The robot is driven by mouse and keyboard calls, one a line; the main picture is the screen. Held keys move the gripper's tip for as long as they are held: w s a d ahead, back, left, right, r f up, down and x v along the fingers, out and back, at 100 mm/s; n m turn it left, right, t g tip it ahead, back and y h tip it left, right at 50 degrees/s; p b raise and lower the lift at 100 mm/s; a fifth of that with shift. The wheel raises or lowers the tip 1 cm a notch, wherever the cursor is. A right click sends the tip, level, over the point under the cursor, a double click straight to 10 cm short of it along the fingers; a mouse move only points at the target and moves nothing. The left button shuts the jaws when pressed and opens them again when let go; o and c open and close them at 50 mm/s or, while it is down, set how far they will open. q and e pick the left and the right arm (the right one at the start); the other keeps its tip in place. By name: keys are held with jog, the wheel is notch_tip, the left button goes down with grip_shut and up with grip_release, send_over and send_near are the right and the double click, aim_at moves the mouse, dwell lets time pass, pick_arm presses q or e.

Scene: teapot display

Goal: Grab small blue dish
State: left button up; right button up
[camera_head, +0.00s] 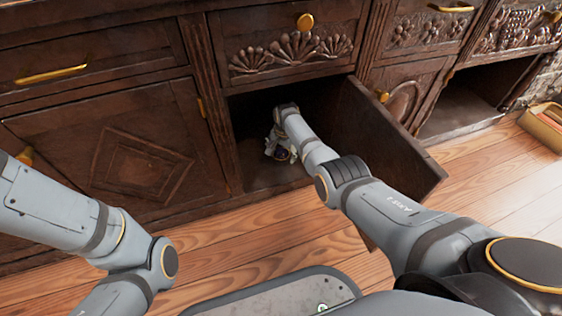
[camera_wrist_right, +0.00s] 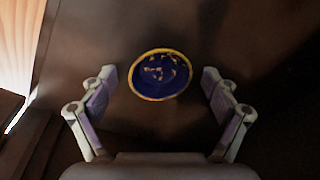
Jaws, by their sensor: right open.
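The small blue dish (camera_wrist_right: 160,76) is round and dark blue with a gold rim and gold marks. It lies on the dark floor of the open cabinet compartment. In the right wrist view it sits just ahead of my right gripper (camera_wrist_right: 163,90), between the lines of the two spread fingers, and neither finger appears to touch it. In the head view my right gripper (camera_head: 279,148) is inside the compartment, and the dish shows only as a small dark patch (camera_head: 282,154) partly hidden by it. My left arm shows at the left of the head view; its gripper is out of the picture.
The open cabinet door (camera_head: 385,150) stands just right of my right arm. The cabinet floor (camera_head: 262,177) is bare near its front edge. A drawer (camera_head: 290,42) closes the space above. A yellow box (camera_head: 545,124) sits on the wooden floor at the far right.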

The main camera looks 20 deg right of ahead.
jog(key=shift+w, duration=0.1)
jog(key=c, duration=1.1)
